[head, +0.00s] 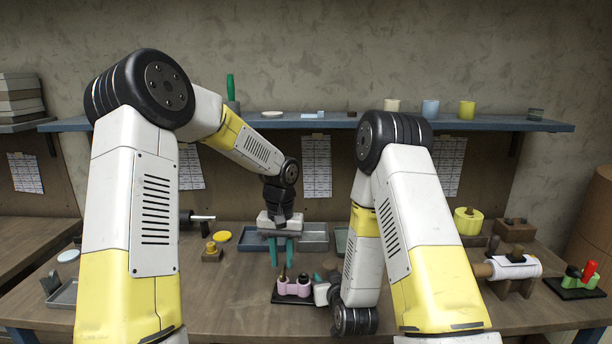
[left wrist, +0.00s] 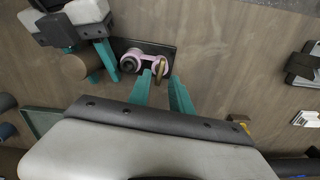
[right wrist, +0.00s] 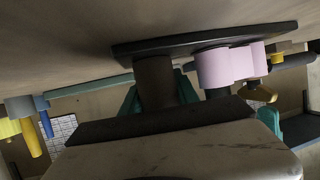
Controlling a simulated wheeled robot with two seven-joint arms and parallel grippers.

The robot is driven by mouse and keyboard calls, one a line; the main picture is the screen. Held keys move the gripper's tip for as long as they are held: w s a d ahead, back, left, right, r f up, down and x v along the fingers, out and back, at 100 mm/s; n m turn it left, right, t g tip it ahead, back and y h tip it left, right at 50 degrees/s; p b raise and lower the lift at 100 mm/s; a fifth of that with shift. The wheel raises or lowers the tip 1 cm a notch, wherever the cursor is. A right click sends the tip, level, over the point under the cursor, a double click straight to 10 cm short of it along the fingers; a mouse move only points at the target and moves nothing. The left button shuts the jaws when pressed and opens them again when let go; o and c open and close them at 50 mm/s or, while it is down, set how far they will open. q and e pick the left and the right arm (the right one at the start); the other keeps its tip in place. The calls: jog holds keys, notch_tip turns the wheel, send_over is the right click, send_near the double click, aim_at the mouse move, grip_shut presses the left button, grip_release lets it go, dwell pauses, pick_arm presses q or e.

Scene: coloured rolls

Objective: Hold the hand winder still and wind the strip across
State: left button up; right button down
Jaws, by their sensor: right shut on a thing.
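The hand winder's black base plate (head: 292,299) carries two pink spools (head: 294,288), which also show in the left wrist view (left wrist: 146,62). A thick brown grip (right wrist: 155,82) stands at one end of the plate. My right gripper (left wrist: 92,62) is shut on that grip. A brass crank (left wrist: 161,68) sits on the spool farther from the grip. My left gripper (head: 283,262) points down above the winder. Its teal fingers are apart, with the crank near their tips; I cannot tell whether they touch it. A pink band seems to join the spools.
A larger white roll (head: 515,268) on a wooden stand and a red-and-green device (head: 580,277) are at the right. Grey trays (head: 314,237), a yellow disc (head: 221,237) and a yellow roll (head: 468,221) lie around the bench. The bench front left of the winder is clear.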

aim_at(283, 275)
pick_arm(q)
jog(key=shift+f, duration=1.3)
grip_shut()
